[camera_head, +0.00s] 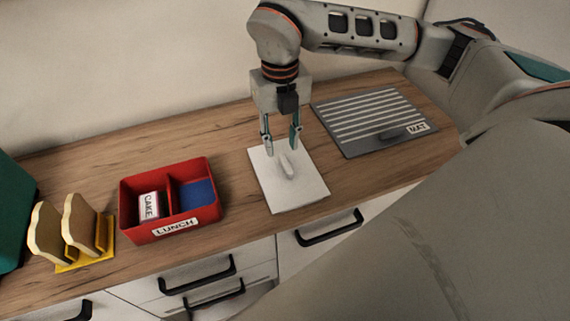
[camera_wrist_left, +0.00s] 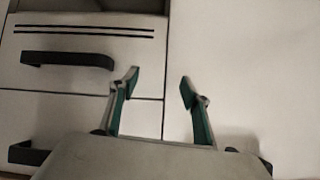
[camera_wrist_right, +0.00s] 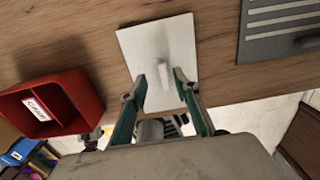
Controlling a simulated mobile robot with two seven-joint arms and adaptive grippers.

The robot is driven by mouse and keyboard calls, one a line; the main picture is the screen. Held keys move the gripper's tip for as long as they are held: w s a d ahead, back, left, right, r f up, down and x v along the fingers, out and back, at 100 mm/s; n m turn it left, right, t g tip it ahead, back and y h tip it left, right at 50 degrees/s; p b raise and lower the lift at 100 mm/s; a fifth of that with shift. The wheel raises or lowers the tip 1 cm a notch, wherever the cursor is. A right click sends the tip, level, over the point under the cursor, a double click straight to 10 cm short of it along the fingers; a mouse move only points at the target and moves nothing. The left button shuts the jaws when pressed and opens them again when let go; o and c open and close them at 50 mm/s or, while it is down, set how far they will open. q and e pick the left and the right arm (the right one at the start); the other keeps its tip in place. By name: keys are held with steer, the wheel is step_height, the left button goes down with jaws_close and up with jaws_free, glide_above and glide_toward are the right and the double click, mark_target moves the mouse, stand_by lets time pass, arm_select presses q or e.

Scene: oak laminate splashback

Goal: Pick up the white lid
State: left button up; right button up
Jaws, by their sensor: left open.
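The white lid (camera_head: 304,187) lies flat on the wooden counter, a rectangular plate with a raised bar handle (camera_head: 288,168) at its middle. It also shows in the right wrist view (camera_wrist_right: 150,48), with its handle (camera_wrist_right: 180,82) close to the fingertips. My right gripper (camera_head: 282,148) points down above the lid, its fingers open on either side of the handle's line; I see no grip on it. In the right wrist view the open fingertips (camera_wrist_right: 162,80) flank the handle. My left gripper (camera_wrist_left: 160,82) is open and empty, facing cabinet fronts.
A red lunch box (camera_head: 128,205), with a cake block (camera_head: 149,206) in its left compartment and blue in the other, stands left of the lid. A yellow rack (camera_head: 98,256) holds bread slices (camera_head: 82,226). A grey mat (camera_head: 350,146) lies right of the lid. Drawers (camera_head: 215,285) are below.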

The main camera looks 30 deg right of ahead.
mark_target(283, 158)
steer(key=f, duration=0.5)
steer(key=shift+d+f, duration=0.15)
steer(key=shift+d, duration=0.1)
jaws_close()
